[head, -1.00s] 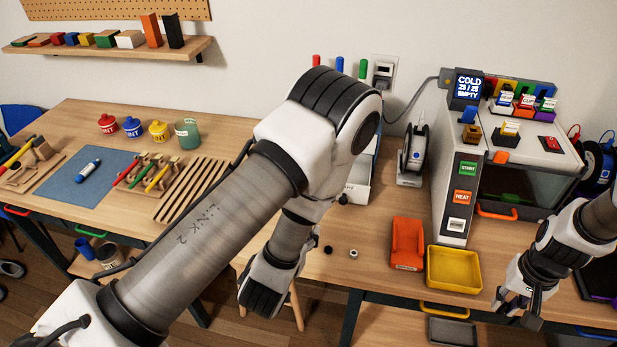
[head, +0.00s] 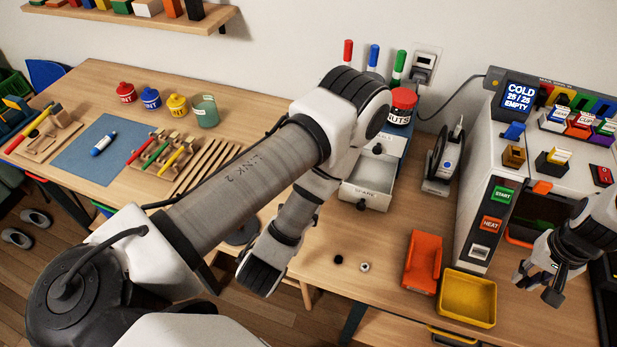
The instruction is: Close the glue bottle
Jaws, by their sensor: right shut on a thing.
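I cannot make out a glue bottle for certain. A small blue-and-white tube (head: 103,144) lies on the blue mat (head: 76,162) on the left table; I cannot tell whether it is the glue or a marker. A small black piece (head: 338,259), possibly a cap, lies on the right table. My right gripper (head: 537,284) is at the right, above the table in front of the printer. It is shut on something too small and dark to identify. My left arm crosses the middle of the view; its gripper's fingers do not show.
A small metal nut (head: 364,267) lies beside the black piece. An orange holder (head: 422,262) and a yellow tray (head: 467,297) stand near the printer (head: 488,205). A red-lidded nuts jar (head: 402,105) stands on a drawer unit (head: 368,182). Paint pots (head: 151,98) are at the back left.

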